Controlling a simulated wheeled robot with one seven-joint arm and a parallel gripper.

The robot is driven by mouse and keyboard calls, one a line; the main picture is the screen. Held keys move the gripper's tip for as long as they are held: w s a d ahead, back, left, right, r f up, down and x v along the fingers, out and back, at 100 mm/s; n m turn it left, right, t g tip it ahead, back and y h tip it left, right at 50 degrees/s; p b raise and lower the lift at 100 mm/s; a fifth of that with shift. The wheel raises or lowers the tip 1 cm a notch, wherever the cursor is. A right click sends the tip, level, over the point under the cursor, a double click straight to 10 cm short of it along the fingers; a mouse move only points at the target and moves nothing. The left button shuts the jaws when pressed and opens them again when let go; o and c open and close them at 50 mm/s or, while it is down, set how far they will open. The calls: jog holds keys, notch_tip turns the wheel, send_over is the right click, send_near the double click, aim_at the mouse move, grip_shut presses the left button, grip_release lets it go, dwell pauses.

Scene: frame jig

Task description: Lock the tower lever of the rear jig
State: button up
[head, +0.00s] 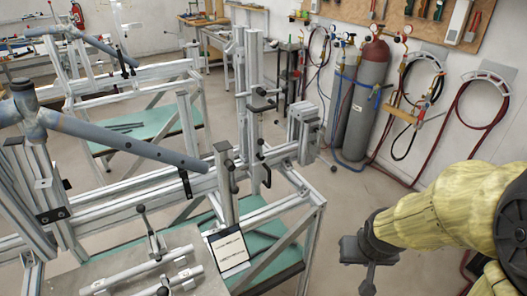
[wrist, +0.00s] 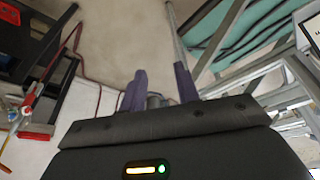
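The nearest jig is a silver aluminium frame (head: 150,187) carrying a grey bicycle tube (head: 125,143). A tall upright tower (head: 241,75) rises from it at centre, with black-knobbed levers (head: 262,92) on its side. A shorter post (head: 226,185) stands in front of it. I cannot tell which lever is the task's tower lever or whether it is locked. My gripper (head: 366,272) hangs at the lower right, apart from the jig and to its right. In the wrist view its two purple fingers (wrist: 160,85) stand apart with nothing between them.
A second jig (head: 105,85) stands behind at left. A label card (head: 229,250) is at the jig's front. Bare floor (head: 335,210) lies between jig and arm.

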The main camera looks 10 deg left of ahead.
aim_at(261, 149)
jog(key=w+a+r+n+t+y, duration=0.1)
jog(key=w+a+n+t+y, duration=0.15)
jog(key=w, duration=0.65)
jog(key=w+a+n+t+y, duration=0.1)
jog(key=w+a+n+t, duration=0.2)
jog(key=w, duration=0.5)
jog(key=w+a+r+n+t+y, duration=0.3)
jog(key=w+a+n+t+y, duration=0.1)
jog(key=a+y, duration=0.4)
jog(key=shift+a+y+p, duration=0.3)
jog(key=shift+a+y, duration=0.05)
jog(key=shift+a, duration=0.6)
jog(key=shift+a+r, duration=0.1)
jog(key=p+x, duration=0.5)
jog(key=x, duration=1.2)
jog(key=shift+w, duration=0.15)
